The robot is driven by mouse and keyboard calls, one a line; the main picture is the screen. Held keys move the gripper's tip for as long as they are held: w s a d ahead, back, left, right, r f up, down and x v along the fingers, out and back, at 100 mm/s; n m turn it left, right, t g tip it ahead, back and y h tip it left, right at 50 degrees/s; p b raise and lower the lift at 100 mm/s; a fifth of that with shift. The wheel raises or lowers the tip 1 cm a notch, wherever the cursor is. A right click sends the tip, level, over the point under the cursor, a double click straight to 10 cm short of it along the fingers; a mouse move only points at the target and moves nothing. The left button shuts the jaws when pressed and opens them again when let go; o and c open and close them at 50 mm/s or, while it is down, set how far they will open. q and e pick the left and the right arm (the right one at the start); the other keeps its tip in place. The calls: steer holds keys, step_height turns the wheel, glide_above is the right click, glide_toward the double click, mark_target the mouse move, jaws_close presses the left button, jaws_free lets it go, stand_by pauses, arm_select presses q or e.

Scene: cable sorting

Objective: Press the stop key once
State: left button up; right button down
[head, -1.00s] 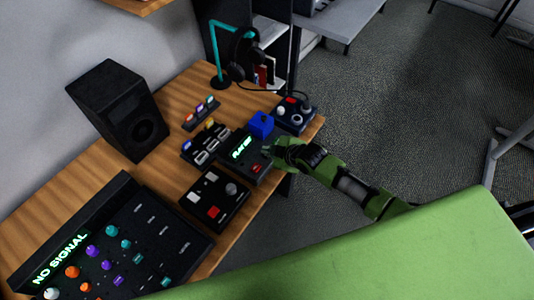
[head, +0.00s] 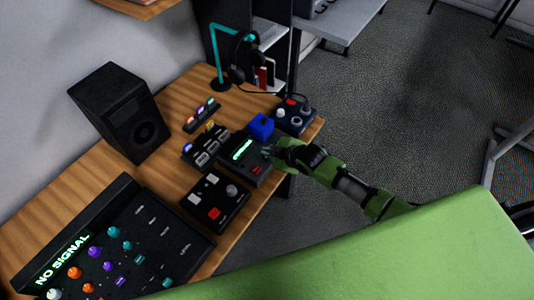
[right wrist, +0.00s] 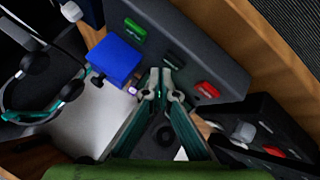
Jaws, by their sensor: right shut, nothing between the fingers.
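A dark player box (head: 232,171) with a lit green display (head: 241,150) stands near the table's right edge. In the right wrist view the box (right wrist: 180,35) carries a green key (right wrist: 135,30), a dark key (right wrist: 172,61) and a red key (right wrist: 206,90). Their labels are too small to read, so I cannot tell which is the stop key. My right gripper (head: 268,150) is at the box's right side. In the right wrist view its closed, empty fingertips (right wrist: 163,80) appear beside the dark key, left of the red one; contact is unclear. My left gripper is out of view.
A blue block (head: 261,126) is close behind the box; it also shows in the wrist view (right wrist: 113,62). Other control boxes stand nearby, one with a red button (head: 214,213). A large mixer (head: 110,245), a speaker (head: 121,112) and a headphone stand (head: 216,60) share the table.

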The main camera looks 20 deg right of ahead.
steer(key=shift+r, duration=0.25)
step_height(320, 180, up, 5)
steer(key=p, duration=0.5)
stand_by(0.4)
stand_by(0.4)
